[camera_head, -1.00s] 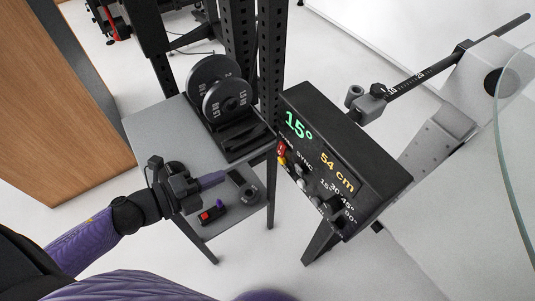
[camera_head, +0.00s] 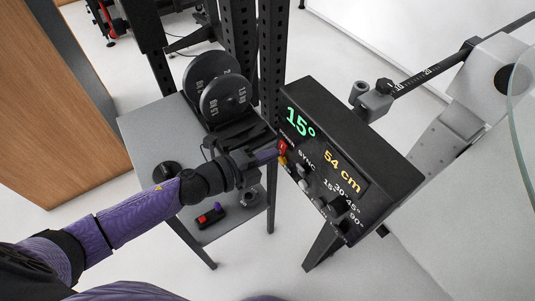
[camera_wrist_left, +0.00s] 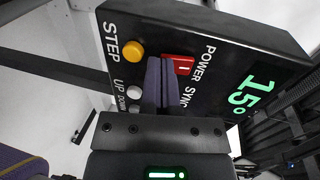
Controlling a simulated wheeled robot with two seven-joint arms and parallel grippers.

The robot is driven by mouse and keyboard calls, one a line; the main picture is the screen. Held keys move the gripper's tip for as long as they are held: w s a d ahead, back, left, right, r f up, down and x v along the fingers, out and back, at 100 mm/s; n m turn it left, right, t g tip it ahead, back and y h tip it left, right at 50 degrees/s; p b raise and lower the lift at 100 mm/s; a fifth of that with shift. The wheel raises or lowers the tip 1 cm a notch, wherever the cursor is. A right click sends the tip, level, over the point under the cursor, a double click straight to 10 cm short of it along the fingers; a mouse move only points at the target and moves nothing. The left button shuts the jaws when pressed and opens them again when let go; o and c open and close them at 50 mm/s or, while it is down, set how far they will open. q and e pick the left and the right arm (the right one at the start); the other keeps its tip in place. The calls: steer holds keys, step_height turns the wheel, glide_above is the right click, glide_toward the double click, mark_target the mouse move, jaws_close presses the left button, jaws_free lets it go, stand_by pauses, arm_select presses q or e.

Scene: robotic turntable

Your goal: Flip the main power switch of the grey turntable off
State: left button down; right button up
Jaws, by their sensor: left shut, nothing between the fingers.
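The black control box (camera_head: 345,185) of the turntable stands at centre right and its display is lit, reading 15° and 54 cm. Its red power switch (camera_head: 283,147) sits on the left part of the panel. In the left wrist view the red switch (camera_wrist_left: 183,65) is beside the word POWER, partly hidden by my fingers. My left gripper (camera_head: 272,154) is shut and empty, with its purple fingertips at the red switch; in the left wrist view the fingertips (camera_wrist_left: 160,70) overlap its edge. I cannot tell whether they touch it. My right gripper is not in view.
A yellow button (camera_wrist_left: 133,50) and white buttons (camera_wrist_left: 134,92) lie close to the switch. A grey shelf (camera_head: 150,140) with weight plates (camera_head: 225,98) stands behind my left arm. A small box with a red button (camera_head: 209,216) is on the shelf. The pale turntable (camera_head: 470,190) is at right.

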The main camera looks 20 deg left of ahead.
arm_select(q)
steer(key=shift+f, duration=0.1)
steer(key=v, duration=0.9)
steer(key=shift+s+f+t, duration=0.3)
steer(key=shift+t, duration=0.1)
steer(key=shift+a, duration=0.15)
